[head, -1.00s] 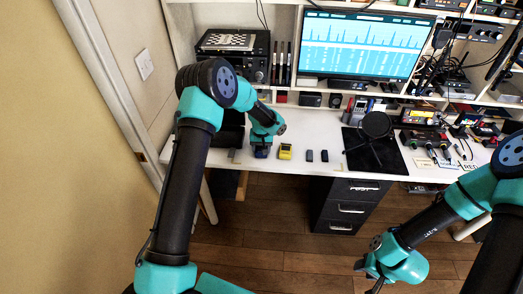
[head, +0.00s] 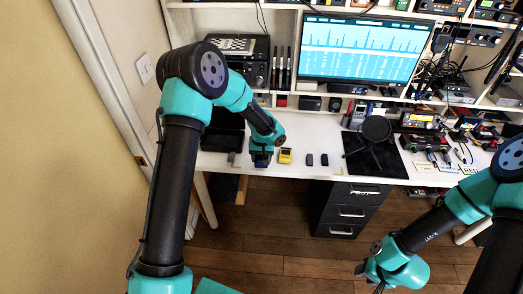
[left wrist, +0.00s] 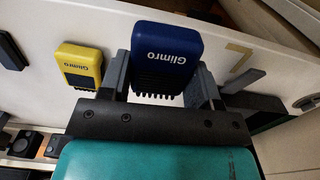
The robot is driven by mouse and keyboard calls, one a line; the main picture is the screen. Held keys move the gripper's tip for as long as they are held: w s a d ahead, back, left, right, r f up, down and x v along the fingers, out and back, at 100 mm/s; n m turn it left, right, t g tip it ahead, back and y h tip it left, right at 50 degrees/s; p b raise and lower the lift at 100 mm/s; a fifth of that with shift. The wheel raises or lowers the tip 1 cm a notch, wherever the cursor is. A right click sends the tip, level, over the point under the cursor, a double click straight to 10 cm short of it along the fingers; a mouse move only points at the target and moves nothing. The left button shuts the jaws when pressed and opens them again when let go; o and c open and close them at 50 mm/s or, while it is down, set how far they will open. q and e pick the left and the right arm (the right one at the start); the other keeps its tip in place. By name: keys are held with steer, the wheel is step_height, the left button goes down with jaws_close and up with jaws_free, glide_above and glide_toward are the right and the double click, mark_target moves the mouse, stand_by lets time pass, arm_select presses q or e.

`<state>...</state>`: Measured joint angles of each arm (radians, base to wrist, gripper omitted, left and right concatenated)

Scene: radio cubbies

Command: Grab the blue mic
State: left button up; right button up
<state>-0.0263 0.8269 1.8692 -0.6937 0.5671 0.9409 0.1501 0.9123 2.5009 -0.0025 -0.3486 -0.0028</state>
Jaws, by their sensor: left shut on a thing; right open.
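The blue mic (left wrist: 166,52), a small rounded block lettered "Glimro" with a ribbed lower end, sits between the two fingers of my left gripper (left wrist: 162,82) in the left wrist view. The fingers are shut on its sides. In the head view my left gripper (head: 262,155) is at the desk's front edge, just left of the yellow mic, and mostly covers the blue mic. I cannot tell whether the blue mic still touches the desk. My right gripper (head: 374,274) is open and empty, low at the right, away from the desk.
A yellow mic (head: 285,156) stands close right of the left gripper; it also shows in the left wrist view (left wrist: 79,66). A round black stand (head: 375,130) stands on a black mat.

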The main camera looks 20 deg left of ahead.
arm_select(q)
steer(key=s+d, duration=0.3)
steer(key=s, duration=0.5)
steer(key=shift+s+d+r, duration=0.2)
steer(key=shift+s+r, duration=0.15)
steer(key=shift+r, duration=0.05)
